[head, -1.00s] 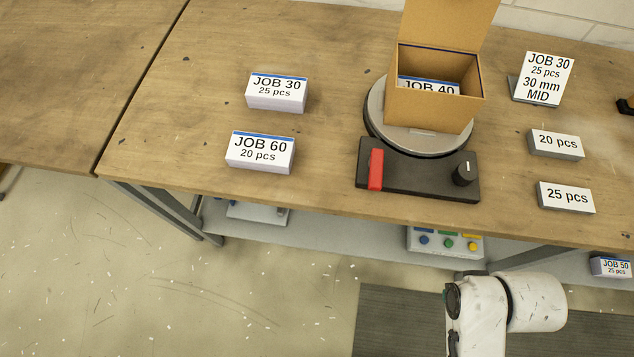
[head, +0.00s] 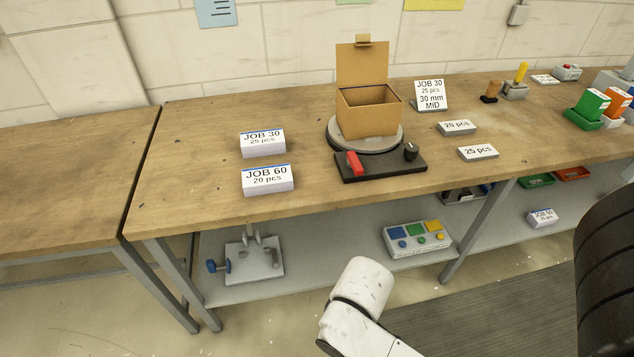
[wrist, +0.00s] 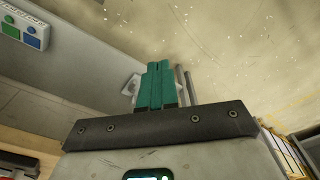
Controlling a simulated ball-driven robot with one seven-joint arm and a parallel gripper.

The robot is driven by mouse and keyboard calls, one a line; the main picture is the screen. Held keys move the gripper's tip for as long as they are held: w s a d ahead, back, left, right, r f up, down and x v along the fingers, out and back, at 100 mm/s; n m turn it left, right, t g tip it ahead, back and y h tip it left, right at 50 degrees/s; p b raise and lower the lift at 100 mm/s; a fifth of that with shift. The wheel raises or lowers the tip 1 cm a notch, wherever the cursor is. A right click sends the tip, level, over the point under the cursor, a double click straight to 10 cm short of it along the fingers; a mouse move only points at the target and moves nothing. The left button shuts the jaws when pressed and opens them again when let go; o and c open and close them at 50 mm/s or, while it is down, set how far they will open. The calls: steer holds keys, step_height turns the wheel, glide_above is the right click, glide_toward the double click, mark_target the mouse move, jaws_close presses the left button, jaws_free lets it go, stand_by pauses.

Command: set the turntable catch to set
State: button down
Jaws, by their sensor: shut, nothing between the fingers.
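The turntable (head: 365,146) is a round grey disc on the workbench with an open cardboard box (head: 368,113) on it. In front of it is a black base (head: 390,168) with a red lever (head: 355,163) at its left and a black knob (head: 411,151) at its right. Which of these is the catch, and its setting, I cannot tell. In the wrist view my gripper (wrist: 155,68) has its teal fingers together and empty. In the head view only a white link of my arm shows, below the bench front; the gripper itself is out of that view.
JOB 30 (head: 262,143) and JOB 60 (head: 268,179) stacks lie left of the turntable. A job sign (head: 431,95) and count blocks (head: 478,152) lie right. A lower shelf holds a panel with coloured buttons (head: 418,239). Bare bench top (head: 200,125) lies at far left.

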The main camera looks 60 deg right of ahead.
steer(key=shift+a, duration=0.1)
steer(key=w+d+r+m+h+b, duration=0.3)
steer(key=w+d+m+h, duration=0.15)
steer(key=w+d, duration=0.9)
steer(key=w+d+r+m+g+h+b, duration=0.1)
steer(key=w+d+r+m, duration=0.2)
steer(key=d+r, duration=0.3)
steer(key=w+d+r+m+g+h, duration=0.1)
steer(key=w+d+r+m, duration=0.2)
steer(key=d+r, duration=0.4)
steer(key=shift+w+r+b, duration=0.35)
steer(key=shift+w+r, duration=0.1)
steer(key=shift+w, duration=0.1)
steer(key=shift+f+h, duration=0.1)
steer(key=shift+h, duration=0.15)
